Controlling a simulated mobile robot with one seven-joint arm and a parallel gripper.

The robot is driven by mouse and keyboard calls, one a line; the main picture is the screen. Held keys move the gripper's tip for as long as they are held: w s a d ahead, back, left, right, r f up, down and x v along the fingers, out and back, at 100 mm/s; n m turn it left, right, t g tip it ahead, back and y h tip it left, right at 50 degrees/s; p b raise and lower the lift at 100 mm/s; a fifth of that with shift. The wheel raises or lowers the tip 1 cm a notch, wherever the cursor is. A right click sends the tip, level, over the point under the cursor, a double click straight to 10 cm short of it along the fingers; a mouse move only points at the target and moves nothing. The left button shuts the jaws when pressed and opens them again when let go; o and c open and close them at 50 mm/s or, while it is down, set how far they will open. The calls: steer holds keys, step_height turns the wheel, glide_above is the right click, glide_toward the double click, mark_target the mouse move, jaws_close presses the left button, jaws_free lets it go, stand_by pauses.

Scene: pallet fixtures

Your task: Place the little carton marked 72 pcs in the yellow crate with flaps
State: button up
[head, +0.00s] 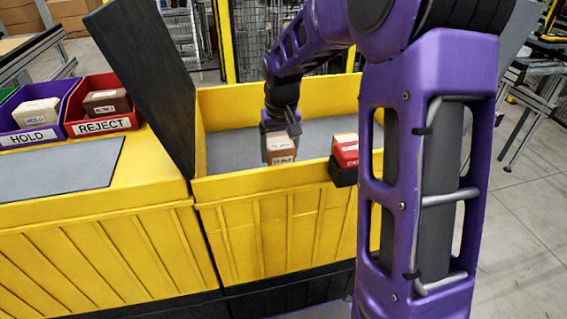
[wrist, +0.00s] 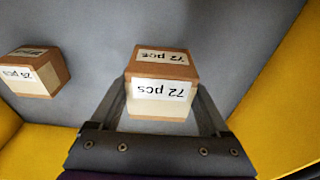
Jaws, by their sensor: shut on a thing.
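The little carton marked 72 pcs (wrist: 160,90) is brown with white labels and sits between the two fingers of my gripper (wrist: 162,112) in the wrist view. In the head view my gripper (head: 280,140) points down inside the yellow crate with flaps (head: 255,187), with the carton (head: 281,157) at its tips near the front wall. The gripper is shut on the carton. I cannot tell whether its underside touches the grey floor of the crate. A dark flap (head: 145,75) stands up at the crate's left side.
Another small labelled carton (wrist: 35,72) lies on the crate floor, beside the held one. A red and black block (head: 345,162) sits at the crate's front rim. A purple HOLD bin (head: 30,136) and red REJECT bin (head: 100,126) stand at left, each with a carton.

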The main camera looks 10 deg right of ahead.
mark_target(280, 163)
steer(key=shift+f, duration=2.1)
steer(key=shift+f, duration=0.1)
steer(key=shift+f+b, duration=0.15)
steer(key=shift+b, duration=0.2)
steer(key=o, duration=1.4)
steer(key=shift+c, duration=0.2)
steer(key=r, duration=0.4)
steer(key=s+r+p, duration=0.1)
steer(key=r, duration=0.7)
steer(key=shift+s+r+p, duration=0.15)
steer(key=shift+s+p, duration=0.15)
steer(key=shift+s, duration=0.1)
